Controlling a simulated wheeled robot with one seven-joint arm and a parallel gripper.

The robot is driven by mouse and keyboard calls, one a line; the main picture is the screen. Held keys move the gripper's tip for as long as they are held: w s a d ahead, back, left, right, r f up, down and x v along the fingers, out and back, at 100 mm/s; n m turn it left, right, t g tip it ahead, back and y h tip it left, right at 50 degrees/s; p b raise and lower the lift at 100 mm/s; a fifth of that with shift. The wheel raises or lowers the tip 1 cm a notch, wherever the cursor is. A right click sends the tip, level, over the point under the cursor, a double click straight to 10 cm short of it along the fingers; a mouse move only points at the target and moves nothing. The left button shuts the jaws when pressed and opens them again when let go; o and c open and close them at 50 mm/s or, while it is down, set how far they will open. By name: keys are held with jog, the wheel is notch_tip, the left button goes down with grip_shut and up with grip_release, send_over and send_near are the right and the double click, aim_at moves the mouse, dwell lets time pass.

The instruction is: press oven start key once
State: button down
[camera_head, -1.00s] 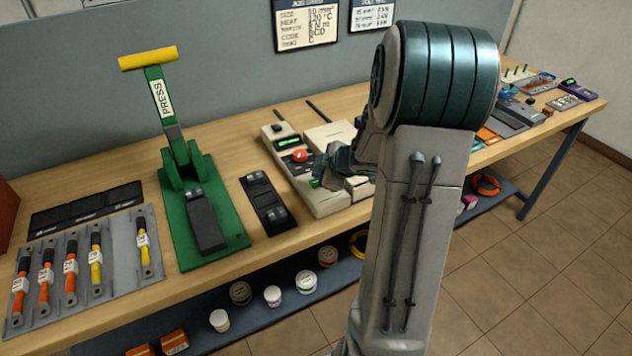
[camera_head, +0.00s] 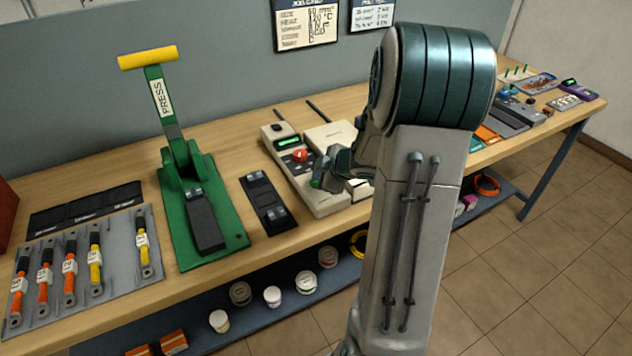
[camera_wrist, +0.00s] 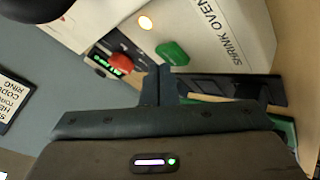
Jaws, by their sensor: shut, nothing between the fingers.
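The shrink oven (camera_head: 322,200) is a pale box on the bench, partly behind my arm in the head view. In the head view my gripper (camera_head: 326,172) is over the oven's front part, right of the red knob (camera_head: 300,155).
A green press (camera_head: 207,222) with a yellow-handled lever stands to the left. A dark tray (camera_head: 264,202) lies between press and oven. A grey board (camera_head: 118,268) with several cable pieces is at the far left. A lower shelf (camera_head: 255,312) holds small tubs.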

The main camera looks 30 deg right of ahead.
jog(key=shift+f, duration=0.45)
dwell(0.6)
jog(key=shift+r+p, duration=0.85)
jog(key=shift+r, duration=0.05)
notch_tip(320, 180, up, 5)
jog(key=p, duration=0.5)
jog(key=shift+p, duration=0.3)
